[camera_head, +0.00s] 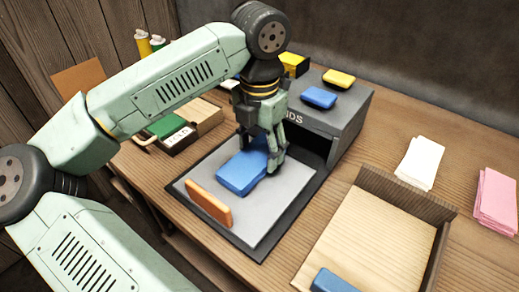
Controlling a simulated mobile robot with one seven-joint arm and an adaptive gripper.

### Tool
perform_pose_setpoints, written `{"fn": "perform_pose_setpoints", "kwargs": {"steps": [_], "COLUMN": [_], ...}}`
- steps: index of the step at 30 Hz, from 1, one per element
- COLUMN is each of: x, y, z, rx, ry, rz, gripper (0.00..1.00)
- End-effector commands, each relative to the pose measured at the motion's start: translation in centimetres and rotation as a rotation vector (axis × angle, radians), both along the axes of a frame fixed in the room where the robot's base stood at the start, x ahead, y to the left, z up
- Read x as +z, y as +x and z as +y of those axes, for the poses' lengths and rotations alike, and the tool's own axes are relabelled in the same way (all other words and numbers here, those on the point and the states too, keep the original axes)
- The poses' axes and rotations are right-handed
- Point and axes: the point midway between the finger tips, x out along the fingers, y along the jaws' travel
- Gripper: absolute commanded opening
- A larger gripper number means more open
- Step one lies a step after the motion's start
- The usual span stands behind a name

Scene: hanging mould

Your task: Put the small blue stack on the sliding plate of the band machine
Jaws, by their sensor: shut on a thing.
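My gripper (262,158) points down over the grey sliding plate (285,190) of the band machine (335,118). It is shut on a blue stack (240,174). The stack is over the plate's middle, behind the orange bar (209,203). My fingers hide its back right part. I cannot tell whether its underside touches the plate. Another blue piece (319,97) lies on top of the machine.
A wooden tray (365,232) with a dark rim stands at the front right, with a blue piece (332,281) at its near edge. White sheets (420,163) and pink sheets (496,200) lie to the right. Yellow pieces (339,78) are on the machine's top. A green-topped box (166,127) stands left.

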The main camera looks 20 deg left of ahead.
Motion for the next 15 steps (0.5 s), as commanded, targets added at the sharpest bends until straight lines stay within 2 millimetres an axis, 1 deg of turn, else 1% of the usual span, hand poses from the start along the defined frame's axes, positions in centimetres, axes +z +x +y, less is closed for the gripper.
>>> {"fn": "perform_pose_setpoints", "kwargs": {"steps": [1,3,9,14,15], "x": [-0.6,-1.2,-1.2,-1.7,-1.5], "y": [0.0,0.0,0.0,0.0,0.0], "z": [0.0,0.0,0.0,0.0,0.0], "rx": [-0.001,0.000,0.000,0.000,0.000], "ry": [-0.001,-0.001,0.000,0.001,0.000], "rz": [-0.001,-0.001,-0.001,-0.001,-0.001], "gripper": [0.22,0.22,0.22,0.22,0.59]}}
